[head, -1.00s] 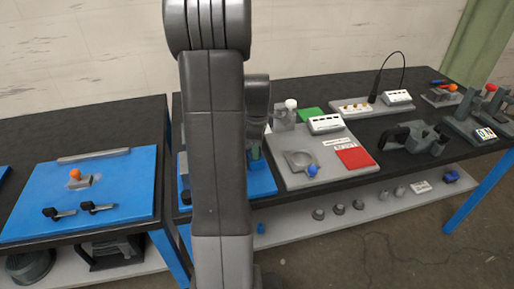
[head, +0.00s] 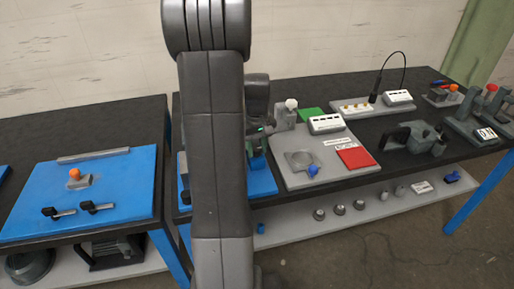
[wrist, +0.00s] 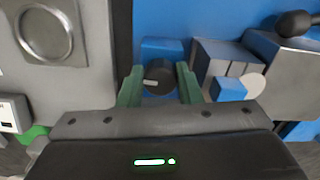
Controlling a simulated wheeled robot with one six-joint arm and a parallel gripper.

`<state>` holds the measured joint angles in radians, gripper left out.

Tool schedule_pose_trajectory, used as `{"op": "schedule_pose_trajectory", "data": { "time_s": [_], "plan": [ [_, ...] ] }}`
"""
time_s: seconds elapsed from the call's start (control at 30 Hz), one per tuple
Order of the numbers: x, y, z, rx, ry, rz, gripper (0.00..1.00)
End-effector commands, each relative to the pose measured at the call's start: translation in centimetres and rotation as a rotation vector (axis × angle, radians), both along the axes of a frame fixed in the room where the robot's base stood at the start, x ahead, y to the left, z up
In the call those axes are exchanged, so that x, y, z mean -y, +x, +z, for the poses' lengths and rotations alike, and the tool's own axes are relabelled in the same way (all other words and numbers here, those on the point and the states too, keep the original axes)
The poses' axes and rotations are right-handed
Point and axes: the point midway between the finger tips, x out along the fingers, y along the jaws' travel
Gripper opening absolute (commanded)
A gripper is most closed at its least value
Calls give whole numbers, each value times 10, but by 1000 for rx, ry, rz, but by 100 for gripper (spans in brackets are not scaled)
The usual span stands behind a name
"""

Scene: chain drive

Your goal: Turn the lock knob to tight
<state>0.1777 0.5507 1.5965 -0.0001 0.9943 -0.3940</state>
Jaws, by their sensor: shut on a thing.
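In the wrist view, a round black knob (wrist: 158,79) with a short light mark on its face sits in front of a blue block (wrist: 163,47). I take it to be the lock knob. My gripper (wrist: 159,70) has its two green fingers on either side of the knob and is shut on it. No tight or loose label is readable. In the head view my own arm hides the knob and most of the blue board (head: 262,183) under it.
Right of the knob in the wrist view stand grey blocks (wrist: 222,62) and a black ball-ended handle (wrist: 294,23). Left is a grey plate with a ring (wrist: 45,33). In the head view, another blue board (head: 125,172) lies on the left table.

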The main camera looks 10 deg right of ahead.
Motion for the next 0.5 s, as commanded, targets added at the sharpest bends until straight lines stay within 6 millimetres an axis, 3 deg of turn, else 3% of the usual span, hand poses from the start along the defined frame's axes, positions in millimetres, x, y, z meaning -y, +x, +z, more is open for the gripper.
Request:
{"op": "schedule_pose_trajectory", "data": {
  "time_s": [0.5],
  "plan": [
    [-2,0,0,1,-1,-490,9]
  ]
}}
